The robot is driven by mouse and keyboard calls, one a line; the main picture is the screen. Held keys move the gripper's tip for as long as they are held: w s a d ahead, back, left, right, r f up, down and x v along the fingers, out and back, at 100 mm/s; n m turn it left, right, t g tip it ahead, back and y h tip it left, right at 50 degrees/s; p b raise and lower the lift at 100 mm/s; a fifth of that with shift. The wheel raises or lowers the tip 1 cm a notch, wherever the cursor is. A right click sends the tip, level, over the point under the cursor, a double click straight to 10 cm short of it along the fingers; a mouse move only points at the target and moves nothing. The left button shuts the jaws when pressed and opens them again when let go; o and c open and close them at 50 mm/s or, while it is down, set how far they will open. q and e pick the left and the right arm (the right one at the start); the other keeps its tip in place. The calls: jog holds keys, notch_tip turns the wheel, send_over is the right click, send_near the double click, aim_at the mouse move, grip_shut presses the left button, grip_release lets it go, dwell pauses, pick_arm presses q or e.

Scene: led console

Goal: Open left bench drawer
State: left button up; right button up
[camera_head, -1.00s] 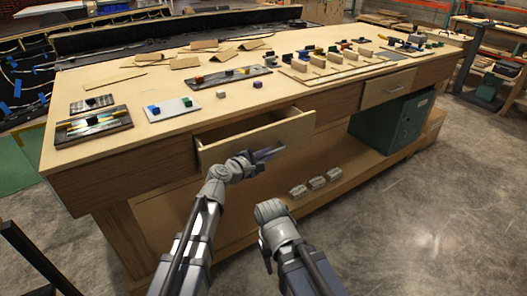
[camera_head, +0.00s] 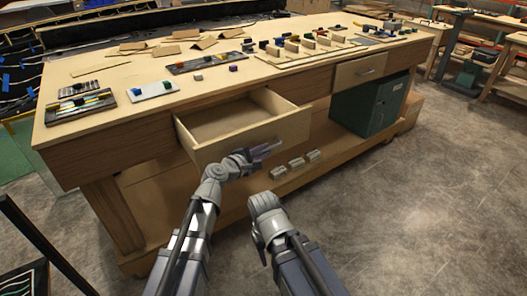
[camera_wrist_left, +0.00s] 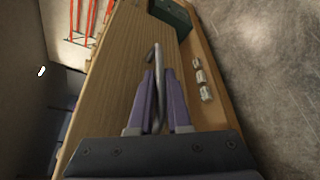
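The left bench drawer (camera_head: 292,126) stands out from the wooden bench, and its empty-looking inside shows from above. My left gripper (camera_head: 268,148) is at the drawer's front face. In the left wrist view, its two purple fingers (camera_wrist_left: 159,85) lie on both sides of the metal bar handle (camera_wrist_left: 157,58), close against it, with the drawer's wooden front (camera_wrist_left: 120,70) behind. In the head view the handle is hidden by the gripper. My right arm is bent low in front of the bench; its fingers do not show.
The bench top (camera_head: 90,78) carries small blocks, trays and boards. A closed right drawer (camera_head: 360,70) and a green cabinet (camera_head: 368,105) are to the right. Several small pale blocks (camera_head: 296,164) sit on the lower shelf. The floor in front is clear.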

pick_arm(q)
jog(key=o, duration=0.4)
jog(key=p+v, duration=0.1)
jog(key=v, duration=0.6)
jog(key=shift+s+a+r+p, duration=0.1)
jog(key=shift+s+a+p, duration=0.15)
jog(key=shift+s+p, duration=0.1)
